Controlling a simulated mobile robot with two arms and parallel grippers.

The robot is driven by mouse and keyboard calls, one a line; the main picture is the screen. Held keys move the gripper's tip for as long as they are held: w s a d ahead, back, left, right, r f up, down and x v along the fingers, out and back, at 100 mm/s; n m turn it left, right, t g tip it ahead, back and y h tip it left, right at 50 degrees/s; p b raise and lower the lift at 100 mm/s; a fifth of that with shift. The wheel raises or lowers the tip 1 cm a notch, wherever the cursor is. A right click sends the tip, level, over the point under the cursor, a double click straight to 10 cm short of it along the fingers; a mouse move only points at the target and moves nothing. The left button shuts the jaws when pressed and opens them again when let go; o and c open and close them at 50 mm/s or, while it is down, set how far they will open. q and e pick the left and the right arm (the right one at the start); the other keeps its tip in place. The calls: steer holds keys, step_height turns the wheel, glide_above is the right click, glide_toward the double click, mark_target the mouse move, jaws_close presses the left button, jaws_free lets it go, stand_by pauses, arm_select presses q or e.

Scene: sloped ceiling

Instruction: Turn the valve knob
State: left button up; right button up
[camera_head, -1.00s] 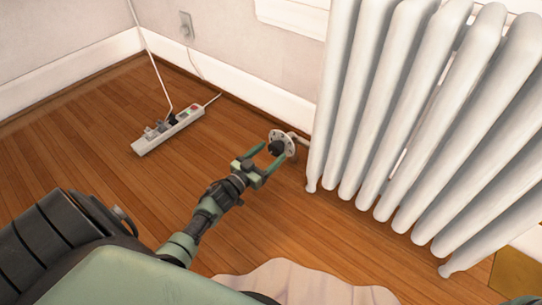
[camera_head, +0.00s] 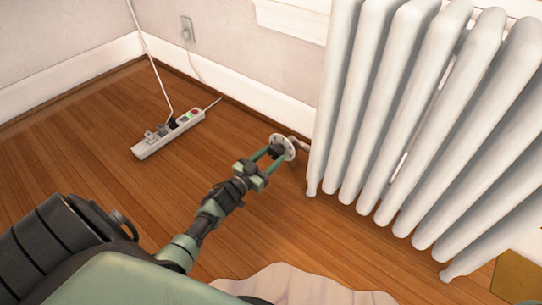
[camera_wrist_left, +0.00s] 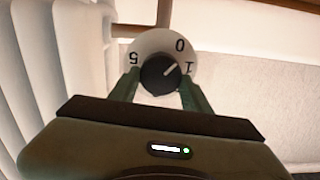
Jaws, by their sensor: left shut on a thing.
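The valve knob is a black cap on a pale round dial plate (camera_head: 288,147) on a pipe at the left end of the radiator. In the left wrist view the black knob (camera_wrist_left: 160,75) has a light pointer line aimed up and right, near the "1" on the numbered dial (camera_wrist_left: 178,57); "0" and "5" also show. My left gripper (camera_head: 270,156) has its green fingers on both sides of the knob, shut on it. These fingers also show in the left wrist view (camera_wrist_left: 160,88). My right gripper is not in view.
A white ribbed radiator (camera_head: 400,110) stands right of the knob. A white power strip (camera_head: 168,134) with plugs and cords lies on the wooden floor at the left. A pale cloth-like thing (camera_head: 300,285) lies at the bottom.

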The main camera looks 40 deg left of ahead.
arm_select(q)
steer(key=m, duration=0.8)
steer(key=shift+d+m, duration=0.15)
steer(key=shift+m, duration=0.25)
stand_by(0.5)
steer(key=o, duration=1.3)
steer(key=shift+f, duration=0.1)
steer(key=shift+o, duration=0.2)
steer(key=shift+s+p, duration=0.1)
steer(key=shift+p, duration=0.2)
